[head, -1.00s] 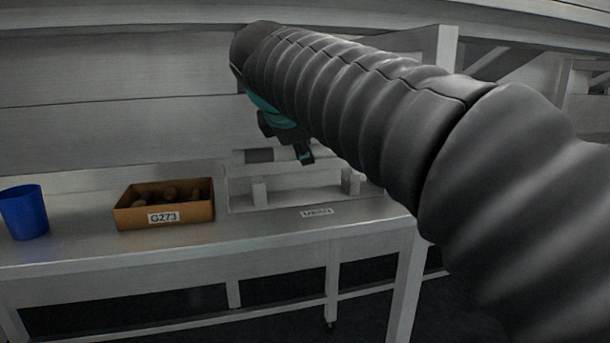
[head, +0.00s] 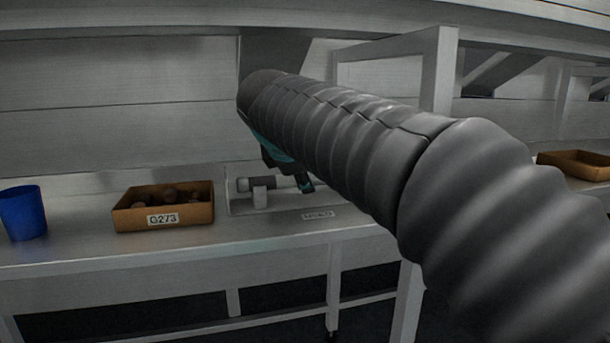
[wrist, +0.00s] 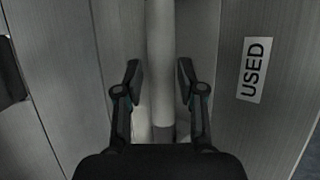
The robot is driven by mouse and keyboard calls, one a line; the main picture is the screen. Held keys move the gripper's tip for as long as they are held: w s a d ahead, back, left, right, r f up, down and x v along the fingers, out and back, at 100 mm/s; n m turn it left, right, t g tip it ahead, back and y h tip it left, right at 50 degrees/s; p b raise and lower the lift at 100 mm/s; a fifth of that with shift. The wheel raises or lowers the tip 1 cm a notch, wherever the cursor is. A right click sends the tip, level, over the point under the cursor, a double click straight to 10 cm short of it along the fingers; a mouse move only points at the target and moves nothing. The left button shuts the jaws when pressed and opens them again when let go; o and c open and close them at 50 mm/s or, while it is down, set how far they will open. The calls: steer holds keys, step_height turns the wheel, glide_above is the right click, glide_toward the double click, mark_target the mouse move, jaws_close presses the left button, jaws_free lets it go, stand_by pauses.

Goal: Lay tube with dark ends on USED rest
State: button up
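The pale tube (wrist: 160,60) lies lengthwise between the fingers of my gripper (wrist: 159,75) in the wrist view. The fingers stand open, with a gap on each side of the tube. The rest's label (wrist: 253,69) reads USED in the wrist view. My arm hides the tube's right part and the right support in the head view. One dark finger (head: 305,184) shows there beside the tube.
A cardboard box (head: 190,217) marked G273 with several brown dates stands left of the rest. A blue cup (head: 22,212) stands at the far left of the table (head: 110,252). Another brown box (head: 578,165) is at the far right, behind my arm.

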steer(key=shift+o, duration=0.2)
steer(key=p+v, duration=0.2)
steer(key=v, duration=1)
steer(key=s+d+f+m+g+y, duration=0.1)
steer(key=s+d+f+m, duration=0.3)
steer(key=d+f, duration=0.3)
steer(key=s+d+f+m+g, duration=0.2)
steer(key=s+d+f+m, duration=0.25)
steer(key=d+f, duration=0.2)
steer(key=s+d+f+m, duration=0.2)
steer(key=s+f+m, duration=0.3)
steer(key=f, duration=0.3)
steer(key=s+d+f+m+y, duration=0.1)
steer(key=s+d+f+m, duration=0.2)
steer(key=s+f+m, duration=0.3)
step_height(320, 180, down, 3)
steer(key=shift+d+f+g+y, duration=0.15)
steer(key=shift+d+g+y, duration=0.15)
steer(key=shift+g, duration=0.1)
